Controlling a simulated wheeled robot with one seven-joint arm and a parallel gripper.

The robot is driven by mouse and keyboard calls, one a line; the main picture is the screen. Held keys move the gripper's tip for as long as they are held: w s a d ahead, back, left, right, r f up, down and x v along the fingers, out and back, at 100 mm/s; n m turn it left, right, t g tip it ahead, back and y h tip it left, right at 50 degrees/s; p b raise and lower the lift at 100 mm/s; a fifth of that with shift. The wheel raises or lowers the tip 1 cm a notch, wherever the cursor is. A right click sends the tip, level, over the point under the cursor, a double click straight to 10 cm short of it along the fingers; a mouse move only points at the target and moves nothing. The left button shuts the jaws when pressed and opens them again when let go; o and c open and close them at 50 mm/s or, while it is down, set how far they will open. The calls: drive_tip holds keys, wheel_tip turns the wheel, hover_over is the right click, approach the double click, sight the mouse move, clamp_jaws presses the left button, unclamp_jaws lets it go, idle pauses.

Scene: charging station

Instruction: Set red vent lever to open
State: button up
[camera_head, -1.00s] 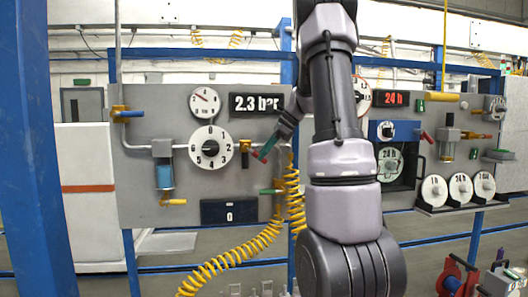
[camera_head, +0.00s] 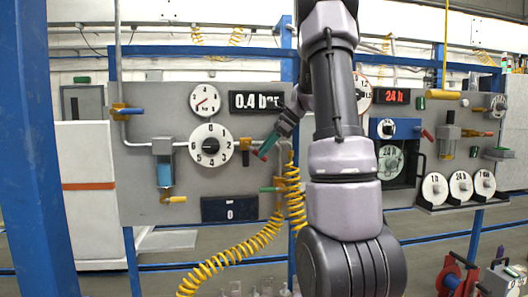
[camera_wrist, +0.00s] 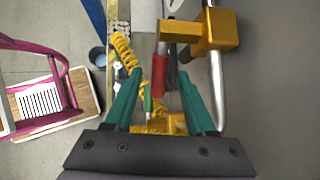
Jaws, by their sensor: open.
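The red vent lever (camera_wrist: 158,75) shows in the wrist view as a red sleeve on a grey stem beside a yellow valve block (camera_wrist: 205,32). My gripper (camera_wrist: 160,72) is open, with one teal finger on each side of the red sleeve and gaps between. In the head view my gripper (camera_head: 267,146) is at the panel, just right of the yellow valve fitting (camera_head: 245,145).
A coiled yellow hose (camera_head: 235,253) hangs just below my gripper. A green-handled lever (camera_head: 270,190) sits beneath it. The numbered dial (camera_head: 211,146) is to the left, and a blue-framed unit (camera_head: 395,130) is to the right.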

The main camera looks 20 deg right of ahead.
wheel_tip(320, 180, up, 10)
drive_tip(key=shift+f, duration=0.2)
drive_tip(key=shift+a, duration=0.1)
drive_tip(key=c, duration=0.7)
drive_tip(key=shift+s+a+g, duration=0.2)
drive_tip(key=shift+a+g, duration=0.1)
clamp_jaws()
wheel_tip(320, 180, up, 5)
drive_tip(key=s+g+h, duration=0.2)
drive_tip(key=g+h, duration=0.1)
drive_tip(key=h, duration=0.5)
drive_tip(key=shift+m, duration=0.4)
drive_tip(key=shift+w+d+f, duration=0.1)
drive_tip(key=shift+w+f, duration=0.25)
drive_tip(key=shift+f, duration=1.8)
drive_tip(key=shift+w+a+f, duration=0.1)
drive_tip(key=shift+w+f, duration=0.2)
drive_tip(key=shift+f, duration=1.8)
drive_tip(key=shift+w+d+f, duration=0.1)
drive_tip(key=shift+w+f, duration=0.25)
drive_tip(key=shift+f, duration=1.8)
